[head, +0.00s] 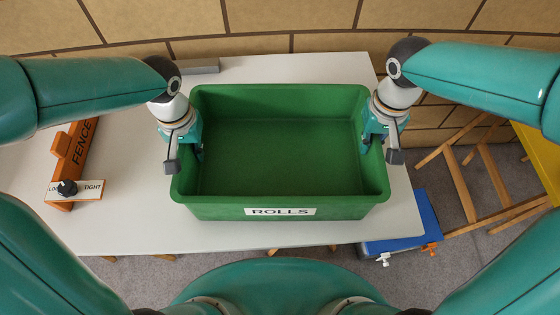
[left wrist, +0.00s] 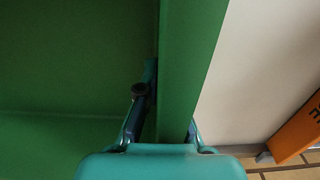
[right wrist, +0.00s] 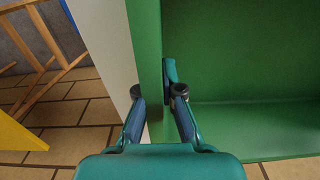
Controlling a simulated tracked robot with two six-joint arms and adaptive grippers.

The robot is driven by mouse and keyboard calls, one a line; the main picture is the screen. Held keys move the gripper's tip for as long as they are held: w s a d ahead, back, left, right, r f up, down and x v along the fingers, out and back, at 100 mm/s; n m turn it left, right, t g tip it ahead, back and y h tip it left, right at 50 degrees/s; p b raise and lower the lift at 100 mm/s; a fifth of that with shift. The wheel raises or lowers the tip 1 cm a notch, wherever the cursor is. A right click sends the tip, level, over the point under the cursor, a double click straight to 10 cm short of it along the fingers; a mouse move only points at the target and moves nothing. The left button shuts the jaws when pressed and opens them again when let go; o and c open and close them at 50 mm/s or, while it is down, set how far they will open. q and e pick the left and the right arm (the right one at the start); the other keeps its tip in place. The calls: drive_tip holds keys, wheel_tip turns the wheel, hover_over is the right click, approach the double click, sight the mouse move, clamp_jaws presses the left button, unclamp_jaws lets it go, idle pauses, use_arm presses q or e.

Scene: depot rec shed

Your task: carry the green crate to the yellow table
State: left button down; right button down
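The green crate (head: 280,200), labelled ROLLS, sits on a white table and looks empty inside. My left gripper (head: 190,146) is at its left wall. In the left wrist view one finger lies against the wall's inner face; the outer finger is mostly hidden by the green rim (left wrist: 185,60). My right gripper (head: 374,138) is at the right wall. In the right wrist view its fingers stand either side of the green wall (right wrist: 150,60) and look closed on it. At the right edge a yellow surface (head: 543,150) shows, probably the yellow table.
The white table (head: 110,220) carries an orange FENCE piece (head: 75,155) with a LOOSE/TIGHT knob plate at left and a grey block (head: 200,66) behind. A blue item (head: 405,225) and a wooden trestle (head: 470,180) stand at right. Grey floor shows in front.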

sight(374, 137)
use_arm(q)
drive_tip(key=shift+r, duration=0.2)
use_arm(e)
drive_tip(key=shift+r, duration=0.2)
